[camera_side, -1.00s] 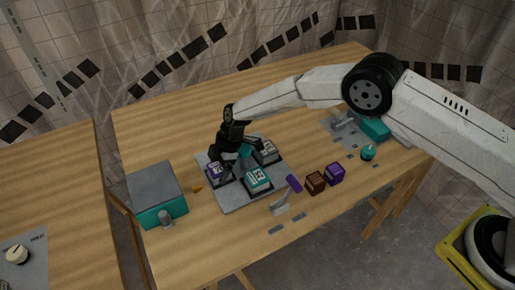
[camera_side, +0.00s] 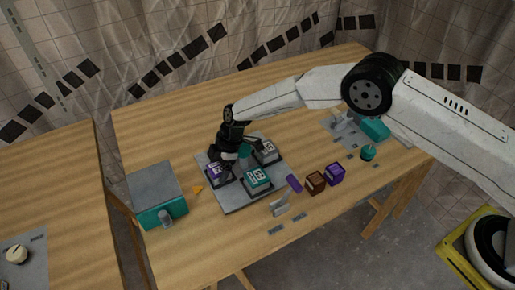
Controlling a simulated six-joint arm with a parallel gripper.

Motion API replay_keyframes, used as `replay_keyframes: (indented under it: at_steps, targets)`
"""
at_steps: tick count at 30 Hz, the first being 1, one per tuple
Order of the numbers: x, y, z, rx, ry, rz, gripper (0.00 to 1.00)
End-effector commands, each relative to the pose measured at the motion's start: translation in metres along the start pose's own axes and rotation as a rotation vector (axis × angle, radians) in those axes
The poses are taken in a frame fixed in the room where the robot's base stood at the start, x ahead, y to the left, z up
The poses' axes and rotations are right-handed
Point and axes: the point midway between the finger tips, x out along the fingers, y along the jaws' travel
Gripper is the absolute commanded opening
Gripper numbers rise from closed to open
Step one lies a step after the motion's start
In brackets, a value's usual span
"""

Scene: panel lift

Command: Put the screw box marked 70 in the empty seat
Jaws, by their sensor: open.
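A grey panel (camera_side: 233,203) lies mid-table with several boxes seated on it. A purple box (camera_side: 215,174) is at its left, a teal box (camera_side: 257,179) at its front and a grey-white box (camera_side: 267,151) at its right. Their tops carry pale labels with dark marks, too small to read surely, so I cannot tell which is 70. My gripper (camera_side: 226,160) is open, pointing down over the panel's back left, close above the purple box. I cannot tell whether it touches the box. The gripper hides the panel's back corner, and no empty seat shows clearly.
A brown box (camera_side: 316,183) and a second purple box (camera_side: 334,174) stand right of the panel, near a purple cylinder (camera_side: 294,183). A large grey-topped teal case (camera_side: 157,195) stands at left. The back left table is clear.

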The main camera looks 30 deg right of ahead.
Motion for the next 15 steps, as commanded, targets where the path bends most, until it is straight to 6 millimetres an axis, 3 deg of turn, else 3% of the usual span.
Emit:
replay_keyframes:
  at_steps: [15]
  targets:
    - [-0.061, 0.0, -0.001, 0.001, 0.0, -0.006, 1.0]
